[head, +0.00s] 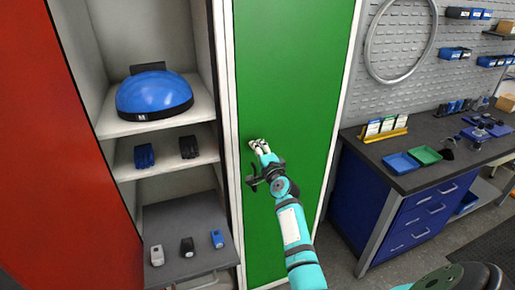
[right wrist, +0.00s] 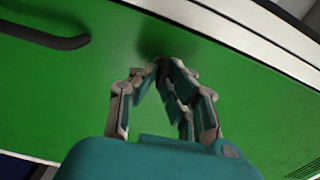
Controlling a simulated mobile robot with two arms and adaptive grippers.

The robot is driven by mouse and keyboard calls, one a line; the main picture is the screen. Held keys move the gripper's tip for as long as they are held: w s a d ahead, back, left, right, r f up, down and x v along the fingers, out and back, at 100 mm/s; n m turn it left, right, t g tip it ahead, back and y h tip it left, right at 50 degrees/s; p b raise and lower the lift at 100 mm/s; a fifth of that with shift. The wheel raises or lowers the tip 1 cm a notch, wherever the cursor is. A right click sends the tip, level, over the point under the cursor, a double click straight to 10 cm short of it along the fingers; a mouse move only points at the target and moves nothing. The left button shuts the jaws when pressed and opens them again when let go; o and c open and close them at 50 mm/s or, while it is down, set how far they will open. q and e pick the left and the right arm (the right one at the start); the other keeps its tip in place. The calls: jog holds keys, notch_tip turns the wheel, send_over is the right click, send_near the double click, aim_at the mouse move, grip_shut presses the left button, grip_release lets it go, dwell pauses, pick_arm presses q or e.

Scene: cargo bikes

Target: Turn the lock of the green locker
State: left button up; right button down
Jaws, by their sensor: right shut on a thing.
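The green locker (head: 290,75) has a tall, closed green door in the middle of the head view. Its surface also fills the right wrist view (right wrist: 265,110). My right gripper (head: 257,144) is at the left part of the door, near its white frame. In the right wrist view, its fingers (right wrist: 166,64) come together at the door face. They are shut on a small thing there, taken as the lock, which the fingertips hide. A dark handle (right wrist: 45,36) is on the door, apart from the fingers. My left gripper is not in view.
Left of the door are open shelves with a blue helmet (head: 154,95), dark gloves (head: 144,156) and small devices (head: 187,247). A red door (head: 50,160) is far left. A workbench with blue drawers (head: 420,220) stands right. Some floor is clear there.

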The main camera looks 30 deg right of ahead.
jog(key=shift+f+m, duration=0.1)
jog(key=shift+m, duration=0.3)
jog(key=c, duration=1.4)
grip_release()
jog(key=shift+c, duration=0.2)
jog(key=v, duration=1.2)
jog(key=shift+a, duration=0.1)
